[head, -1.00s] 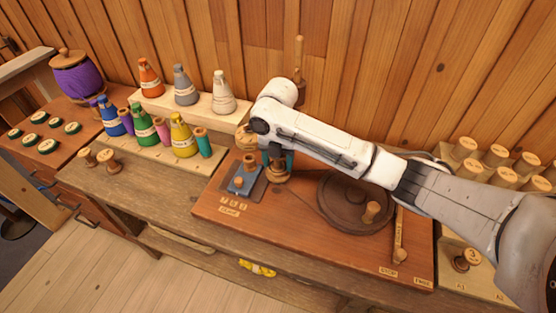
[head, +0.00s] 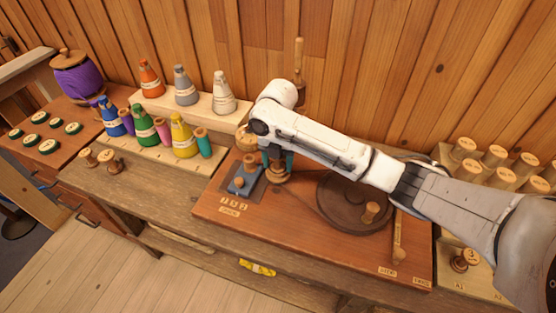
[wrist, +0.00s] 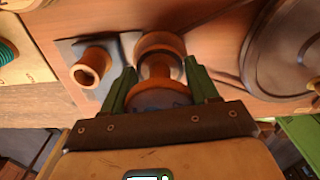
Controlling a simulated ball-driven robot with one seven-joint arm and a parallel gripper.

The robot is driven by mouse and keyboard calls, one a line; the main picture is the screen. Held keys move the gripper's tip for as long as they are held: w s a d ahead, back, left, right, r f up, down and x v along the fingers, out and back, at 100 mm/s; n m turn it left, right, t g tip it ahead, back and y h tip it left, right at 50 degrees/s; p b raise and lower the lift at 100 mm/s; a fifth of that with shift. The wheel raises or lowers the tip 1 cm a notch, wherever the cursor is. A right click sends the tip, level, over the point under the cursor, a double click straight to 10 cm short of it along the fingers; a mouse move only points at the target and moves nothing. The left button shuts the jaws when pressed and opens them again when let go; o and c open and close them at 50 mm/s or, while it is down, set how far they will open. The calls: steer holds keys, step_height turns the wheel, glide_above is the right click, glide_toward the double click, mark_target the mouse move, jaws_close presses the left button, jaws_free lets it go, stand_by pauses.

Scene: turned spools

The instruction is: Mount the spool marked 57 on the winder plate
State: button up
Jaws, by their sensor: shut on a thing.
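My gripper (head: 277,165) is over the reddish winder board, pointing down beside the small grey-blue plate (head: 243,184). In the wrist view its green fingers (wrist: 158,78) are shut on a turned wooden spool (wrist: 158,68), one on each side of its waist. The spool's base in the head view (head: 279,178) is low, at or just above the board; I cannot tell whether it touches. No number is readable on the spool.
A dark round wheel (head: 352,203) with a wooden knob (head: 371,211) lies right of the gripper. A wooden lever (head: 398,240) is beyond it. Coloured thread cones, such as the yellow one (head: 183,137), stand at left. Several spools (head: 466,148) stand on the right rack.

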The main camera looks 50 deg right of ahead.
steer(key=shift+f+b, duration=0.4)
steer(key=shift+f, duration=0.2)
steer(key=o, duration=0.8)
steer(key=shift+r+p, duration=4.7)
steer(key=shift+r, duration=0.85)
